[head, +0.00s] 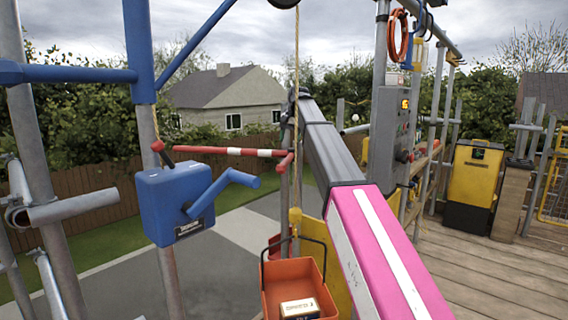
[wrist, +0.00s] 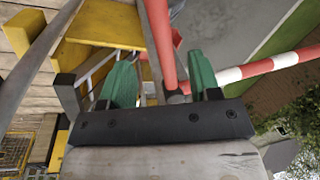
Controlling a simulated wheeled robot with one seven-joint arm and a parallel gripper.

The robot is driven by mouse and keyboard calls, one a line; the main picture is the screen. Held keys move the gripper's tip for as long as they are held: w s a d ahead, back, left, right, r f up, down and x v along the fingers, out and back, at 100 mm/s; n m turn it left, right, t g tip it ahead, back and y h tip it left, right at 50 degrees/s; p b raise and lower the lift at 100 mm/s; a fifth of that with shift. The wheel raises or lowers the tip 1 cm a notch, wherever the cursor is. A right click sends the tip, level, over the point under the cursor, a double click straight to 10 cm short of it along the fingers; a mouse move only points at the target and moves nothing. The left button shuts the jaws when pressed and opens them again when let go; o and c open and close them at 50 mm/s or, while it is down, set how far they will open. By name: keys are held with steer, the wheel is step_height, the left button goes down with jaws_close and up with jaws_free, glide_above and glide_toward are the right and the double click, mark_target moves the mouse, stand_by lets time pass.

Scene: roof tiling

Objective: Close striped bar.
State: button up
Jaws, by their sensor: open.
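The striped bar (head: 243,152) is red and white and lies roughly level, from beside the blue winch box to a red end piece (head: 285,162). In the wrist view the striped bar (wrist: 260,67) comes in from the right. A plain red bar (wrist: 162,38) runs down between the two green fingers of my gripper (wrist: 163,82), which is open around it. I cannot tell if either finger touches it. In the head view my fingers are not clearly visible. I cannot tell if the bar's end rests on anything.
A blue winch (head: 174,203) with a crank stands left of the bar. An orange bucket (head: 298,283) with a small box in it hangs below. A grey control box (head: 389,135) and a yellow-black bin (head: 474,175) are right. Wooden decking (head: 490,275) is open at lower right.

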mark_target(285, 161)
steer(key=f, duration=0.3)
steer(key=a+f, duration=0.1)
steer(key=f, duration=0.2)
steer(key=a+f, duration=0.1)
steer(key=f, duration=0.3)
steer(key=shift+w, duration=0.15)
jaws_close()
steer(key=shift+d, duration=0.1)
